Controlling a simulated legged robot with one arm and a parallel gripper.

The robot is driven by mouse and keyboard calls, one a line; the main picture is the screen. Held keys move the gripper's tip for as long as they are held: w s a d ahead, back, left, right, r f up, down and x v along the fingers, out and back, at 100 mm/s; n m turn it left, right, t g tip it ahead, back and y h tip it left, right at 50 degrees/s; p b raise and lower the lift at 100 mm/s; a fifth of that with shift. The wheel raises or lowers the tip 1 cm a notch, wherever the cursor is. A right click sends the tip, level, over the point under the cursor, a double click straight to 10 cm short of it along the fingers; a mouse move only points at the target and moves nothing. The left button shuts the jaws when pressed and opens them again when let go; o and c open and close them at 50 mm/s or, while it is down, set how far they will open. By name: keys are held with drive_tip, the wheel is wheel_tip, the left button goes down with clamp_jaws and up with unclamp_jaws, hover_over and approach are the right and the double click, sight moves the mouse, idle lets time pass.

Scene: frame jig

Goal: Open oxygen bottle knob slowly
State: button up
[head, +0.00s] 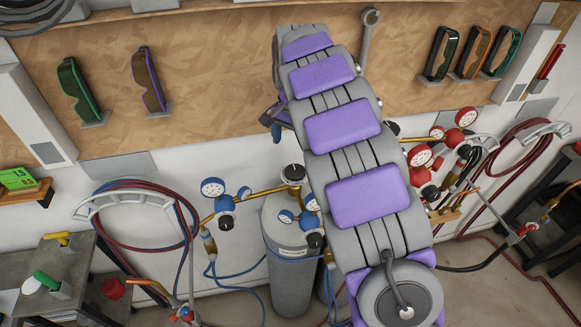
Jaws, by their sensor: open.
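The oxygen bottle (281,252) is a grey cylinder standing by the wall, left of my arm in the head view. Its knob (292,172) is a small round dark and light piece on top, above a brass valve. Blue regulators with white gauges (212,187) sit beside the valve. My gripper (275,117) shows only in part at the left edge of my arm, above the knob in the picture and apart from it. It is open; most of it is hidden behind my arm, as is the bottle's right side.
Red gauges (420,156) and hoses are right of my arm. A coiled hose (135,215) hangs on a wall bracket at left. Safety glasses (148,80) hang on the wooden board. A grey table (62,262) stands at lower left. A blue hose (235,277) hangs beside the bottle.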

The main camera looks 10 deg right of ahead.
sight(295, 170)
drive_tip(key=f, duration=0.2)
drive_tip(key=d+f, duration=0.1)
drive_tip(key=f, duration=0.1)
drive_tip(key=d+f, duration=0.1)
drive_tip(key=f, duration=0.2)
drive_tip(key=shift+s+d, duration=0.1)
drive_tip(key=shift+d, duration=0.05)
drive_tip(key=a+f, duration=0.1)
drive_tip(key=f, duration=0.1)
drive_tip(key=shift+a+f, duration=0.35)
drive_tip(key=shift+f, duration=0.05)
drive_tip(key=shift+a+f, duration=0.25)
drive_tip(key=shift+a, duration=0.05)
drive_tip(key=shift+d, duration=0.75)
drive_tip(key=shift+c, duration=0.3)
drive_tip(key=shift+d, duration=0.15)
drive_tip(key=shift+c, duration=0.8)
drive_tip(key=c, duration=0.3)
drive_tip(key=shift+a, duration=0.45)
drive_tip(key=shift+c, duration=1.4)
drive_tip(key=shift+d, duration=0.1)
drive_tip(key=shift+c, duration=1.3)
